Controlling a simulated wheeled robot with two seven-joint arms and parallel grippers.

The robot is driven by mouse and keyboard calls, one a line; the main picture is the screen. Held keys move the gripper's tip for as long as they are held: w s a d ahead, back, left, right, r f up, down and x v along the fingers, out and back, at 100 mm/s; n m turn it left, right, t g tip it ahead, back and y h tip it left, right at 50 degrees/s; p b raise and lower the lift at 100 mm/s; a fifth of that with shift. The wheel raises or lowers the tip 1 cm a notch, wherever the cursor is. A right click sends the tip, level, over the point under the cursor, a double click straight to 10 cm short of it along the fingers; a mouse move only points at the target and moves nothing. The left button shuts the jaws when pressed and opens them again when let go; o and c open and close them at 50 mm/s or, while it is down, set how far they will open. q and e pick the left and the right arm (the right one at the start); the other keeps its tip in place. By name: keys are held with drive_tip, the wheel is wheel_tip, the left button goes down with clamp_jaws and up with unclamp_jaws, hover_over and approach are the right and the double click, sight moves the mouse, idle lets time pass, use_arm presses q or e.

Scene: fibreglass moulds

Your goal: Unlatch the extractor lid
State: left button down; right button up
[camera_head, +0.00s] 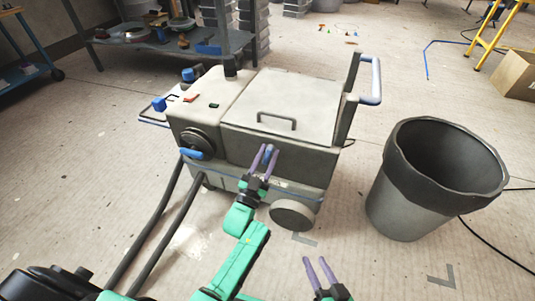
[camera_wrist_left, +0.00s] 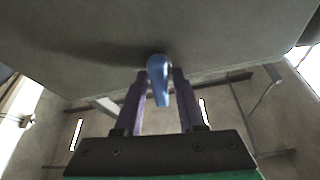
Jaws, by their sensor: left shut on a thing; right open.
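The extractor (camera_head: 215,160) is a grey wheeled box in the middle of the head view. Its flat lid (camera_head: 285,100) lies closed on top and bears a dark bar handle (camera_head: 277,118). My left gripper (camera_head: 264,158) is at the front face, just below the lid's front edge. A small blue latch (camera_wrist_left: 158,78) shows between its purple fingers (camera_wrist_left: 160,95) in the left wrist view, and the fingers are shut on it. In the head view the fingers partly hide the latch. My right gripper (camera_head: 320,270) is open and empty, low in front of the extractor.
A dark-rimmed grey bin (camera_head: 405,205) stands to the right of the extractor. Two black hoses (camera_head: 165,225) run down from its left front. A blue push handle (camera_head: 375,82) rises at its right rear. A shelf (camera_head: 165,45) stands behind. Bare floor lies between extractor and bin.

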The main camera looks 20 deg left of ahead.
use_arm(q)
drive_tip(key=shift+n+y, duration=0.4)
drive_tip(key=shift+n, duration=0.2)
drive_tip(key=shift+f+n+y+p, duration=0.1)
drive_tip(key=shift+n+y+p, duration=0.35)
drive_tip(key=shift+n, duration=0.75)
use_arm(e)
drive_tip(key=shift+w+r, duration=0.35)
drive_tip(key=shift+r, duration=0.45)
use_arm(q)
drive_tip(key=shift+y, duration=0.35)
use_arm(e)
drive_tip(key=shift+d, duration=0.1)
use_arm(q)
drive_tip(key=c, duration=0.8)
unclamp_jaws()
drive_tip(key=shift+o, duration=0.2)
use_arm(e)
drive_tip(key=shift+s+f, duration=0.1)
use_arm(q)
drive_tip(key=shift+s, duration=0.1)
